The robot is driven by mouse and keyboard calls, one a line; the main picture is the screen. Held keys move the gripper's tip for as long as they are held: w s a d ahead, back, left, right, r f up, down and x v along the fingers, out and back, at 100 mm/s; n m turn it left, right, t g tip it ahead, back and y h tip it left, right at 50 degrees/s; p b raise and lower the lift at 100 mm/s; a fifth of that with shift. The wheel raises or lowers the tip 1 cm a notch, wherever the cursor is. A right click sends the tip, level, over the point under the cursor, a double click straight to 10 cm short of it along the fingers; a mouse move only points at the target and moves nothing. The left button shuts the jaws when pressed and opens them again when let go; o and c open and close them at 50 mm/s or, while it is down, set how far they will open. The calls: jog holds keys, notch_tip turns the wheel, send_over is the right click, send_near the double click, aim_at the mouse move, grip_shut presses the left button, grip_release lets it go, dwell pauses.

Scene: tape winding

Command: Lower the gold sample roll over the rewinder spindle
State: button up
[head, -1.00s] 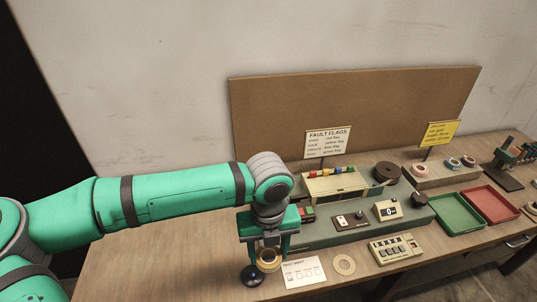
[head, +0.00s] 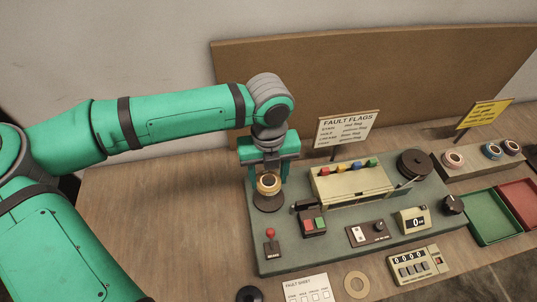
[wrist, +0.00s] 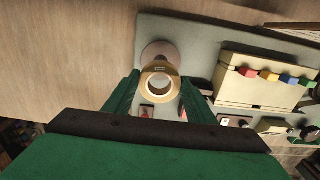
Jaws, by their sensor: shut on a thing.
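The gold sample roll (head: 268,184) is a small tan ring with a dark-looking hole in the head view. It also shows in the wrist view (wrist: 160,93), with a label on its rim. My gripper (head: 268,178) is shut on the roll, one finger at each side. The rewinder's round dark base disc (head: 268,203) lies just below the roll in the head view. In the wrist view the disc (wrist: 156,49) shows partly beyond the roll. The roll appears held above the disc.
The disc is at the left end of the grey-green machine plate (head: 300,255). A red-knobbed brake lever (head: 270,240), a red-and-green switch box (head: 313,222) and a cream flag box (head: 350,184) stand nearby. Bare wooden bench (head: 170,220) lies to the left.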

jog(key=shift+w, duration=0.35)
jog(key=shift+f, duration=1.85)
jog(key=shift+f, duration=2.2)
dwell(0.3)
jog(key=o, duration=1.4)
jog(key=shift+o, duration=0.2)
jog(key=shift+r, duration=3.5)
